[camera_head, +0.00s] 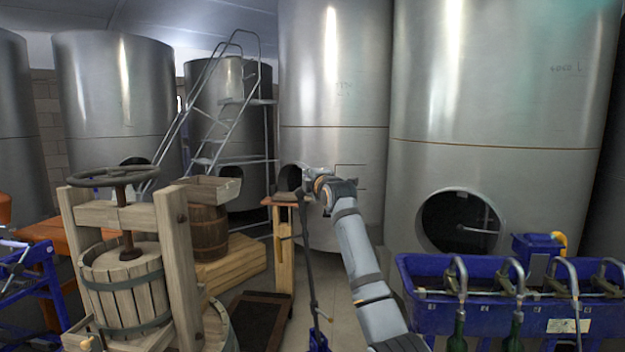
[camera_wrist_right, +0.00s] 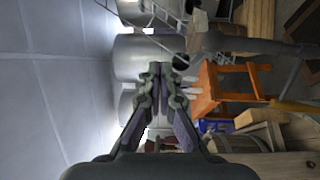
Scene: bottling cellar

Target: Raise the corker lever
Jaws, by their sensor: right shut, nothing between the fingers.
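A long dark rod (camera_head: 308,265), which looks like the corker lever, stands nearly upright in the middle of the head view. Its lower end meets a blue part (camera_head: 318,341) at the bottom edge, and most of the corker is out of frame. The rod's upper end is close to my right gripper (camera_head: 312,178), partly hidden by it. The right gripper is shut and empty, and its closed fingers (camera_wrist_right: 162,78) show in the wrist view. A grey bar (camera_wrist_right: 255,45), probably the lever, lies to the right of the fingertips there, apart from them. My left gripper is out of view.
A wooden basket press (camera_head: 125,285) stands at the left. A small wooden stand (camera_head: 284,255) is just behind the rod. A blue bottle filler (camera_head: 420,276) with several spouts is at the right. Large steel tanks (camera_head: 500,100) fill the back.

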